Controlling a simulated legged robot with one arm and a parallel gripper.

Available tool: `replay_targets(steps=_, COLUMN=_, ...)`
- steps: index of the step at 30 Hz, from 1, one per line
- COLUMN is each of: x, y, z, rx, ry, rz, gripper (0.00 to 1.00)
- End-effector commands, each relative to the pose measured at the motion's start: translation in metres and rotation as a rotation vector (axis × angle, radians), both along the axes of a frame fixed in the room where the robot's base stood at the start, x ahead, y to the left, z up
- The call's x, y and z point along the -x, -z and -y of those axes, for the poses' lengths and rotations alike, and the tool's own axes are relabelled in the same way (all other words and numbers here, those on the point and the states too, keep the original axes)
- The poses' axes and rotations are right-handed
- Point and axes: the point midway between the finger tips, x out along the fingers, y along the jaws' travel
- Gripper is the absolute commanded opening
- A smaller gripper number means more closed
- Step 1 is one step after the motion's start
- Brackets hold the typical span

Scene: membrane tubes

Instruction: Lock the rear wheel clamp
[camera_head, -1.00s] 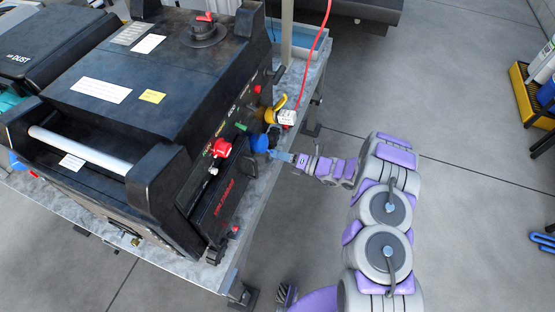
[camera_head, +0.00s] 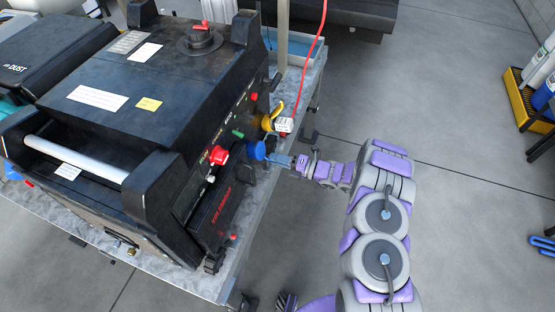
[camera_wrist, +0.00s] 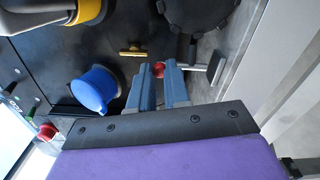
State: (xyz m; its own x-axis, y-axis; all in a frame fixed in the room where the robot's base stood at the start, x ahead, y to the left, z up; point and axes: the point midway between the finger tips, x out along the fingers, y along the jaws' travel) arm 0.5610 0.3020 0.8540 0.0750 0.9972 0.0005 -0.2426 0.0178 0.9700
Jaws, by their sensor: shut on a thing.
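My gripper (camera_wrist: 161,80) reaches the right side of the large black machine (camera_head: 120,90), at its lower edge beside the blue round knob (camera_head: 257,150). In the wrist view its two blue-grey fingers are around a small red knob (camera_wrist: 158,69), gripped near the fingertips. The red knob appears to belong to a small metal lever or clamp (camera_wrist: 190,66) beside a dark round wheel-like part (camera_wrist: 200,12). I cannot tell whether this clamp is locked. The blue knob (camera_wrist: 94,90) is just left of the fingers, apart from them. In the head view the gripped part is hidden.
A yellow handle (camera_head: 274,115) and a red valve knob (camera_head: 217,155) stick out from the machine's side. A red hose (camera_head: 312,60) hangs beside it. The grey bench edge (camera_head: 240,255) runs under the machine. Open floor lies to the right, with a yellow crate (camera_head: 525,100) farther off.

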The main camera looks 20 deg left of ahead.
Motion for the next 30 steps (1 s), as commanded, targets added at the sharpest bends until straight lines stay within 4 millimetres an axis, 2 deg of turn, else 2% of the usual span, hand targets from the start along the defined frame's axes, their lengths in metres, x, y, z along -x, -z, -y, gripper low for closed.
replay_targets(steps=1, x=-0.003, y=0.001, z=0.002, rx=0.004, ry=0.01, rz=0.001, gripper=0.17)
replay_targets(steps=9, x=-0.001, y=0.0, z=0.001, rx=0.002, ry=0.007, rz=0.004, gripper=0.42)
replay_targets(steps=19, x=0.0, y=-0.001, z=0.007, rx=0.001, ry=0.006, rz=0.004, gripper=0.42)
replay_targets(steps=23, x=0.001, y=-0.002, z=0.025, rx=0.001, ry=0.008, rz=0.003, gripper=0.42)
replay_targets(steps=30, x=0.005, y=-0.001, z=0.078, rx=0.003, ry=0.01, rz=0.002, gripper=0.42)
